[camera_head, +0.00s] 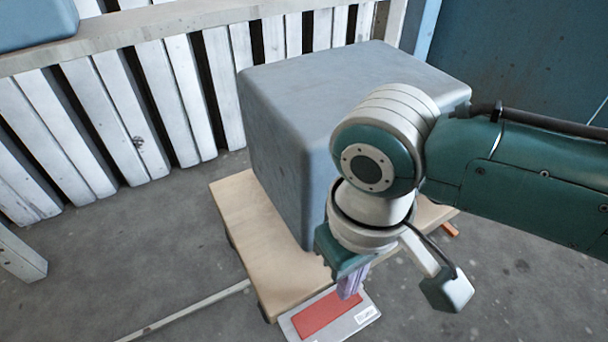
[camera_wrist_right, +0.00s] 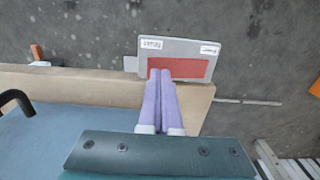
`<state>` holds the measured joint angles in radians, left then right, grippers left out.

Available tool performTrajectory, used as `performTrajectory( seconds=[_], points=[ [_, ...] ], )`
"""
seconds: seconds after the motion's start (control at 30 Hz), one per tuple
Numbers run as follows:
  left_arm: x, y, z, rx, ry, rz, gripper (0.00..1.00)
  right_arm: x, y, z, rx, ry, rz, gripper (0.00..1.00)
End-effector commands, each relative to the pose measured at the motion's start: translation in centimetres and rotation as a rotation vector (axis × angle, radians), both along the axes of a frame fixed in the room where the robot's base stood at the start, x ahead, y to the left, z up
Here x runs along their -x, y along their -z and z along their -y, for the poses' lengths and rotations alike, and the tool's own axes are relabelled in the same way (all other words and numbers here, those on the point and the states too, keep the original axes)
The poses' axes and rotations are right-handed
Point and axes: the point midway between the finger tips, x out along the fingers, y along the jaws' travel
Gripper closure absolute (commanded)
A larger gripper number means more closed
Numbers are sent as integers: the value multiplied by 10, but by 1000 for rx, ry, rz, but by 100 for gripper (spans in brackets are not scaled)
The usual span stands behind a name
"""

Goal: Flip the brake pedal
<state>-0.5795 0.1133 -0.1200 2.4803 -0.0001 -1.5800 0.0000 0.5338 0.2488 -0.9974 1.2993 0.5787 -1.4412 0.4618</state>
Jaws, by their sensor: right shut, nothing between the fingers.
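The brake pedal (camera_head: 330,314) is a light grey plate with a red pad at the near edge of the wooden cart. It also shows in the wrist view (camera_wrist_right: 186,68), with white labels on its plate. My right gripper (camera_head: 349,294) points down over the pedal, beside the cart's edge. Its purple fingers are shut together and empty. In the wrist view the fingertips (camera_wrist_right: 160,73) overlap the red pad's left part; I cannot tell whether they touch it. My left gripper is not in view.
A large blue-grey housing (camera_head: 290,120) stands on the wooden cart (camera_head: 245,225), close beside my right arm. A small orange part (camera_head: 450,229) shows at the cart's right edge. A white slatted fence (camera_head: 120,110) stands behind. The floor at the left is mostly clear.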

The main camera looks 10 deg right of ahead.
Motion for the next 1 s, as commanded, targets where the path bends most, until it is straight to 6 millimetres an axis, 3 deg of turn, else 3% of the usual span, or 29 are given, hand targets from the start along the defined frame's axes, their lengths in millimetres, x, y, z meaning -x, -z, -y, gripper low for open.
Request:
performTrajectory(
  seconds=[1.0],
  points=[
    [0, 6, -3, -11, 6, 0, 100, 0, 9, 0, 0, 0, 0, 100]
  ],
)
